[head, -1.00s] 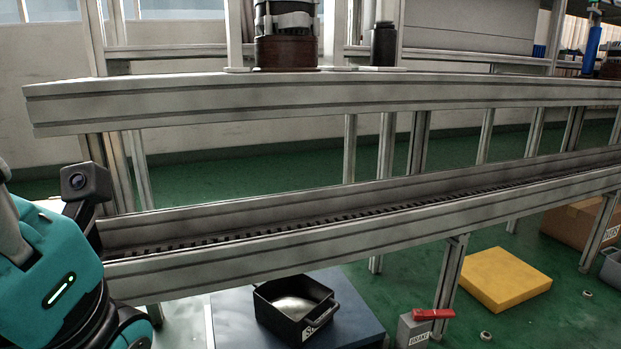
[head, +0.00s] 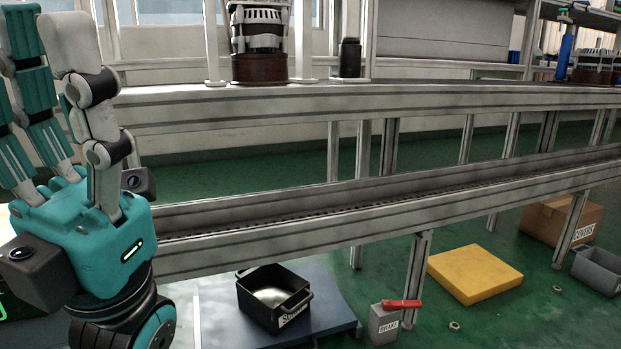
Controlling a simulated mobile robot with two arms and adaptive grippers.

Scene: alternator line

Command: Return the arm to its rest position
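My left gripper (head: 42,42) is at the left edge of the head view, in front of the near end of the workbench rails. Its teal palm is low and its teal and grey fingers point upward. The fingers look spread and hold nothing that I can see. It touches nothing visible. My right gripper and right arm are not in view.
A two-level metal conveyor line (head: 400,97) runs across the view, with an alternator part (head: 258,40) and a black cylinder (head: 348,58) on top.

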